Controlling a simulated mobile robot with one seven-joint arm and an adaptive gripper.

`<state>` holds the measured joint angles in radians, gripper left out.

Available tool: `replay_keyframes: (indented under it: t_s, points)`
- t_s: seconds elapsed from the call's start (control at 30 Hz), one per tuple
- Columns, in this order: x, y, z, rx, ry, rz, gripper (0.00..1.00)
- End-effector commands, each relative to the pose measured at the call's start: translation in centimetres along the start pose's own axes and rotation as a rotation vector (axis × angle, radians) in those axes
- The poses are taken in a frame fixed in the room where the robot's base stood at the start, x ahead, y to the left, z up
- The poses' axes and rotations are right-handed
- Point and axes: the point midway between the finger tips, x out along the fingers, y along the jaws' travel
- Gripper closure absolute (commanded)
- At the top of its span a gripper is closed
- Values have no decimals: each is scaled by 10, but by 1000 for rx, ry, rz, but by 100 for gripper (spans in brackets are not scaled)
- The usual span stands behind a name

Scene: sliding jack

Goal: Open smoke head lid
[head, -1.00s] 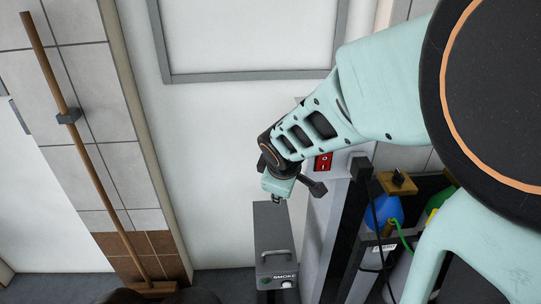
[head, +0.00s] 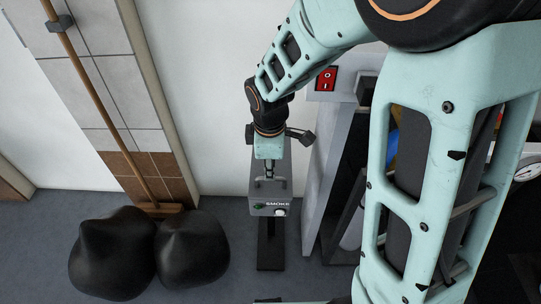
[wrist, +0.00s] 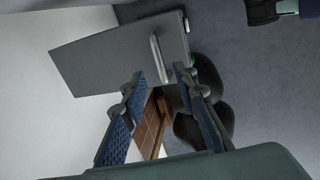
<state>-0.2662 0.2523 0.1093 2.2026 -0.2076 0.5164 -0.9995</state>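The smoke head is a grey box marked SMOKE (head: 271,207) on a dark post in the head view, with a green and a white knob on its front. My arm covers part of its top. In the wrist view its flat grey lid (wrist: 105,57) looks shut, with a metal bar handle (wrist: 158,58) near one edge. My gripper (wrist: 160,78) is open and empty, its two blue padded fingers apart and pointing towards the handle. A gap seems to remain between the fingertips and the handle. In the head view the gripper (head: 269,168) is over the lid, its fingers hard to make out.
A white cabinet with a red switch (head: 326,79) stands right of the box. Black bags (head: 190,248) lie on the floor at the left, and a broom (head: 105,110) leans on the tiled wall. Bare floor (head: 310,270) lies around the post.

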Motion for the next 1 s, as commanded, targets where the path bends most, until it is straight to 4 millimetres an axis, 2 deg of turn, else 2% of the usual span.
replay_keyframes:
  t_s: [0.03,0.1,0.3,0.43,0.7,0.77,0.97,1.0]
  points:
    - [14,-2,0,-1,-2,-4,73]
    - [26,-1,0,-2,-2,-4,73]
    - [50,-1,0,0,-1,-2,73]
    - [57,0,0,1,0,0,73]
    - [58,0,1,1,0,1,73]
    - [58,0,0,1,0,1,77]
    - [58,0,0,1,0,1,99]
    - [58,0,0,1,0,1,100]
